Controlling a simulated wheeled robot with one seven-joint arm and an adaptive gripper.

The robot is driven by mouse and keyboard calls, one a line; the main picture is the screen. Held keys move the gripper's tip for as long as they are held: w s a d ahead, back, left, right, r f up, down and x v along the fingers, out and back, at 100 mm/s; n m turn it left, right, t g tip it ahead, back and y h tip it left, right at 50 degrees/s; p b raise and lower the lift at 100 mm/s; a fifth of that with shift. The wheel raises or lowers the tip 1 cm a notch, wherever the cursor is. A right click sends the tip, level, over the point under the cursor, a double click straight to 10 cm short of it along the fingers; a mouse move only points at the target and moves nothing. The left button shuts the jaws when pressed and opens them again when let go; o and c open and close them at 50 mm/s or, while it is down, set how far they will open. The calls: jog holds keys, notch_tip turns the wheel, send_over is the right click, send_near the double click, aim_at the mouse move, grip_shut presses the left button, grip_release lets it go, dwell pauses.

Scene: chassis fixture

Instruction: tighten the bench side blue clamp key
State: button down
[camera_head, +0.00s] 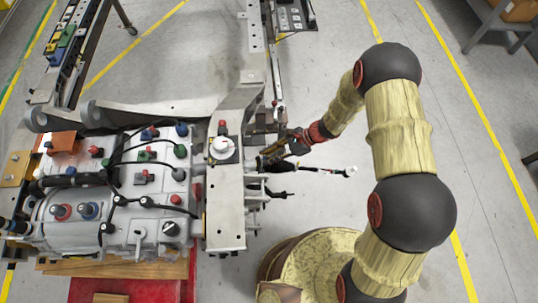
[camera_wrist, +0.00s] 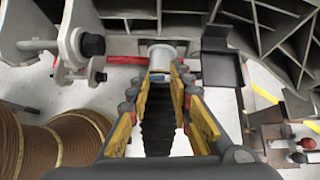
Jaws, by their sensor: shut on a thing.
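My gripper (camera_head: 272,157) reaches in from the right to the side of the grey chassis rail in the head view. In the wrist view my gripper (camera_wrist: 160,77) has yellow-padded fingers closed around a small blue piece (camera_wrist: 157,76), which looks like the blue clamp key. Only a sliver of it shows, in front of a pale round fitting (camera_wrist: 160,55). A black ribbed boot (camera_wrist: 158,125) lies between the fingers, nearer the camera. In the head view the key is hidden by my gripper, so its turn angle cannot be told.
The grey chassis rail (camera_head: 225,205) stands left of my gripper, with a pale engine block (camera_head: 110,190) beyond it. A black rod with a red part and white end (camera_head: 330,171) sticks out below my gripper. In the wrist view, metal brackets (camera_wrist: 75,45) crowd the left. Open floor (camera_head: 480,140) lies right.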

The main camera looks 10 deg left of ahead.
dwell(0.4)
jog(key=c, duration=1.6)
grip_release()
jog(key=v, duration=1.2)
